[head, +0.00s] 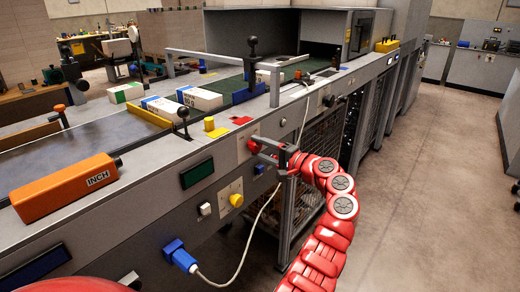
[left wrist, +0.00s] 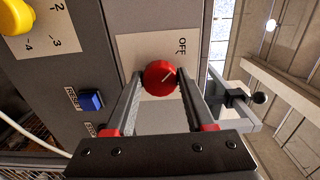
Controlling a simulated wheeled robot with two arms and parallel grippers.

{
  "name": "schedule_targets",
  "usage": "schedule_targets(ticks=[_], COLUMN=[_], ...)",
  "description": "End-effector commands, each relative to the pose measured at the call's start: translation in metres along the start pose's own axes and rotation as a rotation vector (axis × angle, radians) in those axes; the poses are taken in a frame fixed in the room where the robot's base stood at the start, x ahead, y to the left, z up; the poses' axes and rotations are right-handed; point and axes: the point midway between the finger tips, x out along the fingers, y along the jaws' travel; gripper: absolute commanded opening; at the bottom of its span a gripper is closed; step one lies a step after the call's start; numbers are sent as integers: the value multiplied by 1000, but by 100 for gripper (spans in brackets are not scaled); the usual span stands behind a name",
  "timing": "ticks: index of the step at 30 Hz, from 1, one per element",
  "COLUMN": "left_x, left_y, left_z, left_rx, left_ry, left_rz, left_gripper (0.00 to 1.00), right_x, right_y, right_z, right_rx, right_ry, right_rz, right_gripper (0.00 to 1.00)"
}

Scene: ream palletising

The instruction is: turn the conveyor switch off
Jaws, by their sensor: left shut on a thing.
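The conveyor switch is a round red knob (head: 253,146) on a pale plate on the conveyor's side panel. The word OFF (left wrist: 182,46) is printed on the plate, up and right of the knob. My left gripper (head: 262,150) is at the panel, its fingers on either side of the knob and shut on it. Any other label on the plate is hidden or not readable. My right gripper is not in view.
A yellow knob (head: 236,200) and a green display (head: 197,173) are on the same panel. A blue plug (head: 180,256) with a white cable hangs below. A blue button (left wrist: 91,101) lies near the gripper. Wrapped reams (head: 167,107) lie on the conveyor. Floor at right is clear.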

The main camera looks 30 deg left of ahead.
Motion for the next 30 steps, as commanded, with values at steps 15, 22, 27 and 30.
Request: schedule_targets(ticks=[15, 22, 27, 30], left_x=[0, -24, -68, -95], left_y=[1, 1, 2, 2], left_z=[0, -2, -2, -1], left_rx=[0, 0, 1, 1], left_ry=[0, 6, 6, 4], left_rz=[1, 1, 2, 2], left_gripper=[84, 84, 84, 84], right_x=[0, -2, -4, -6], right_y=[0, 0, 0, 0], right_z=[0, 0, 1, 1], right_rx=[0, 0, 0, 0], right_ry=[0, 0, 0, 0], right_rz=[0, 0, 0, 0], right_gripper=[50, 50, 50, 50])
